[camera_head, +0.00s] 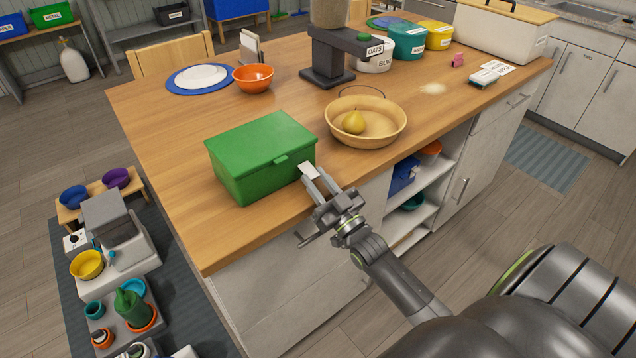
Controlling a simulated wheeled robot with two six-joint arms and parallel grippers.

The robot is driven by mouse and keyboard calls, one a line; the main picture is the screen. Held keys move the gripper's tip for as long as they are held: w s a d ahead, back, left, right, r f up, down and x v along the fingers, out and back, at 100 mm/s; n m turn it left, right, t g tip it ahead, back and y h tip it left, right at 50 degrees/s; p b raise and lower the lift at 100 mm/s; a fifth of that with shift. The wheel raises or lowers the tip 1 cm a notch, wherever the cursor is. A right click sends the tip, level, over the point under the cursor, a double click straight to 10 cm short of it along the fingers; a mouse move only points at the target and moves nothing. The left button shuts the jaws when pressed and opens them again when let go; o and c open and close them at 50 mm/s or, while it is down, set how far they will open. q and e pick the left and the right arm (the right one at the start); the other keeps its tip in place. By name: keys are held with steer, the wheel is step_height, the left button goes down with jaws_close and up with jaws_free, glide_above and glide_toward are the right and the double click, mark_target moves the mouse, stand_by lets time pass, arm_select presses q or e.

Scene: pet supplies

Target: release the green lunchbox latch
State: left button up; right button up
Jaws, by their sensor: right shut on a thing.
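The green lunchbox (258,152) sits on the wooden counter near its front edge, with its lid down. A small green tab (281,159) shows at the lid's front edge. My right gripper (312,174) reaches in from the lower right to the box's right front corner. It is shut on a small pale piece (308,168) against the box, which looks like the latch; the fingers partly hide it. My left gripper is not in view.
A wooden bowl (380,132) with a yellow pear (353,121) stands close to the right of the box. An orange bowl (253,75), a blue mat (184,84) with a white plate and a dark dispenser (325,75) stand behind. Bare counter (160,165) lies left of the box.

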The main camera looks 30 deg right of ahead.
steer(key=o, duration=1)
steer(key=b+v, duration=0.3)
steer(key=v, duration=1.4)
steer(key=shift+s+b, duration=0.25)
steer(key=shift+b, duration=0.1)
